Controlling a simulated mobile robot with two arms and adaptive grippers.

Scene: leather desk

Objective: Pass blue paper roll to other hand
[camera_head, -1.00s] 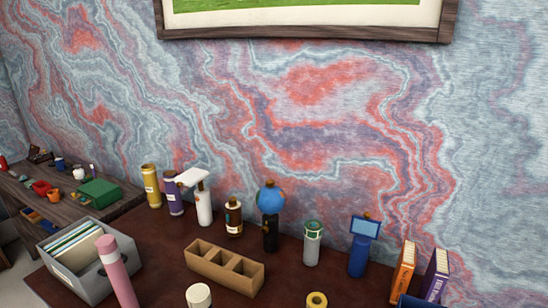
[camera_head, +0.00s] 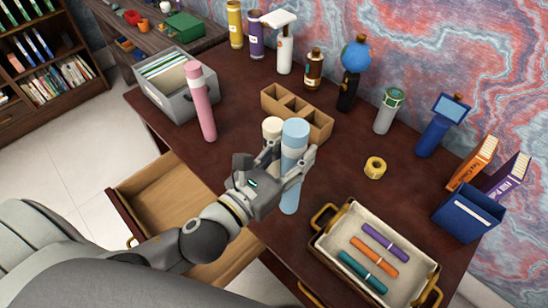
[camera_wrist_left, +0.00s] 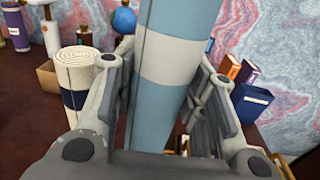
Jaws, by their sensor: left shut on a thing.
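The blue paper roll (camera_head: 292,137) is a tall light blue cylinder with a paler band. It stands close to upright near the front edge of the desk in the head view. My left gripper (camera_head: 288,156) is shut on it, one finger on each side. In the left wrist view the roll (camera_wrist_left: 172,65) rises between the two fingers, its top cut off by the frame. I cannot tell whether its lower end touches the desk. My right gripper is not in view.
A cream roll (camera_head: 271,127) stands close beside the blue one. Behind it is a brown divided box (camera_head: 313,127). A pink roll (camera_head: 201,105) stands left, a gold-handled tray (camera_head: 342,222) with markers right. An open drawer (camera_head: 165,184) juts out. Desk space between tray and box is mostly clear.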

